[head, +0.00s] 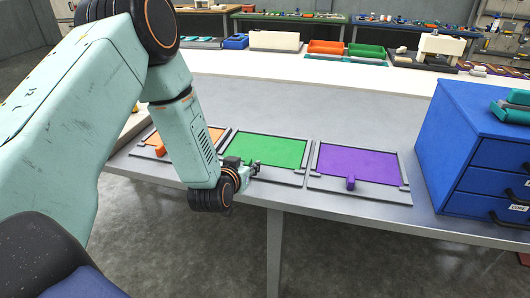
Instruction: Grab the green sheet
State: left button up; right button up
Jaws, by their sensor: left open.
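The green sheet (268,149) lies flat in a grey frame on the table, between an orange sheet on its left and a purple sheet on its right. My left gripper (254,169) is open at the front left edge of the green sheet's frame. I cannot tell whether it touches the sheet. The wrist and arm hide part of the frame's front left corner. My right gripper is not in view.
The orange sheet (205,136) is partly behind my left arm. The purple sheet (352,164) has a purple tab at its front. A blue drawer cabinet (466,140) stands at the right. The grey table (377,119) is clear behind the sheets.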

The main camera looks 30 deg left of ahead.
aim_at(247, 161)
pick_arm(q)
jog(key=x, duration=0.3)
jog(key=shift+a+f, duration=0.15)
jog(key=shift+a, duration=0.15)
jog(key=shift+d, duration=0.25)
jog(key=shift+c, duration=0.7)
jog(key=shift+a, duration=0.15)
jog(key=c, duration=0.6)
grip_shut()
